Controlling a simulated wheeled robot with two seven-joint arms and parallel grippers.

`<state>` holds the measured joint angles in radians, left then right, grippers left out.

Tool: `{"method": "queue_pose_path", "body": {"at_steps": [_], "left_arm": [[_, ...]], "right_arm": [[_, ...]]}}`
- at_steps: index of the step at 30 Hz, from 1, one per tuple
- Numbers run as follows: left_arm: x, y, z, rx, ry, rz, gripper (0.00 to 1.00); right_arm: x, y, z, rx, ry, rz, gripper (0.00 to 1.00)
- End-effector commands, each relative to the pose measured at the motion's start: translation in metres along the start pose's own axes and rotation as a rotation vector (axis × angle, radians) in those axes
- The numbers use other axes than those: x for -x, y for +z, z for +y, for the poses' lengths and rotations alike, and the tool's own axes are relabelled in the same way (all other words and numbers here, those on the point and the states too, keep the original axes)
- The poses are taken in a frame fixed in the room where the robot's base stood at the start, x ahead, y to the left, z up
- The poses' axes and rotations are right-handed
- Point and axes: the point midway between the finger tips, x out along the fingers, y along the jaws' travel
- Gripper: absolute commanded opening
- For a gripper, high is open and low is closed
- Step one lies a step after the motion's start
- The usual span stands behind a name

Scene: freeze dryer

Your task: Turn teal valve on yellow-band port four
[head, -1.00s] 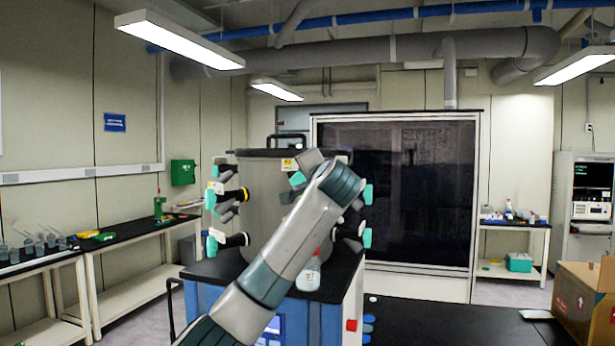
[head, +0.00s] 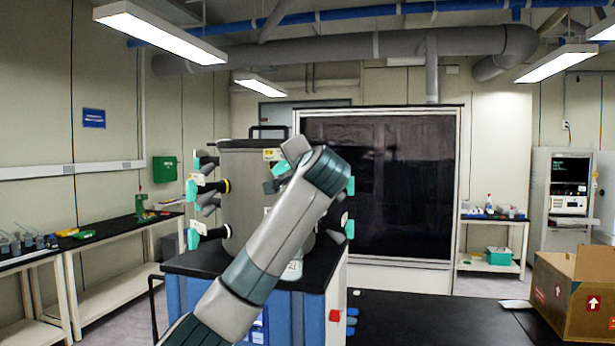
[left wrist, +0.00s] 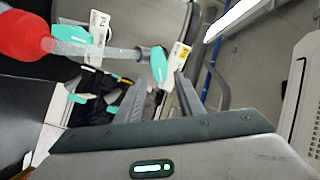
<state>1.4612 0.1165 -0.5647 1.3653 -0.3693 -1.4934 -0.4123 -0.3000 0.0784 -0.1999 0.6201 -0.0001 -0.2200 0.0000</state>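The grey drum (head: 240,160) of the freeze dryer carries ports with teal valves. On its left side, a black port with a yellow band (head: 226,186) has a teal valve (head: 191,188). A lower left port also has a teal valve (head: 193,239). My left arm crosses in front of the drum and hides its middle; its gripper is mostly hidden in the head view. In the left wrist view my left gripper (left wrist: 160,95) has its fingers apart. A teal valve (left wrist: 158,64) lies beyond the gap, beside a yellow-marked tag (left wrist: 180,54). My right gripper is not visible.
A red-ended clear piece (left wrist: 25,38) is close to the camera in the left wrist view. The drum stands on a blue cabinet with a black top (head: 205,260). A cardboard box (head: 575,295) stands at right, with a clear black counter (head: 420,318) beside it.

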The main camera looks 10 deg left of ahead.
Motion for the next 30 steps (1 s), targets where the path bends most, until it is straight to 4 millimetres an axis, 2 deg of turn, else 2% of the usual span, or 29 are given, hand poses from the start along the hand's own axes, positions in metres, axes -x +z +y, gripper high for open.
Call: {"method": "queue_pose_path", "body": {"at_steps": [1, 6, 18, 24, 30], "left_arm": [[0.010, 0.001, 0.004, 0.002, -0.001, 0.005, 0.34], [0.044, 0.001, 0.005, 0.003, -0.002, 0.006, 0.34], [0.119, 0.000, 0.004, 0.001, 0.000, 0.005, 0.34], [0.137, 0.000, 0.001, 0.000, -0.001, 0.002, 0.34], [0.141, -0.001, 0.001, -0.001, 0.000, 0.002, 0.34]], "right_arm": [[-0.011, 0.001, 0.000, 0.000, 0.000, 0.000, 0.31], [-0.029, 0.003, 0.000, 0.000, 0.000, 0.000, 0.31], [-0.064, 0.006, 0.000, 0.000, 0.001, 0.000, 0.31], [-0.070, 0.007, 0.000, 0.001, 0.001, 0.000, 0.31], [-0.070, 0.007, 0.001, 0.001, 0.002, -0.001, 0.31]]}}
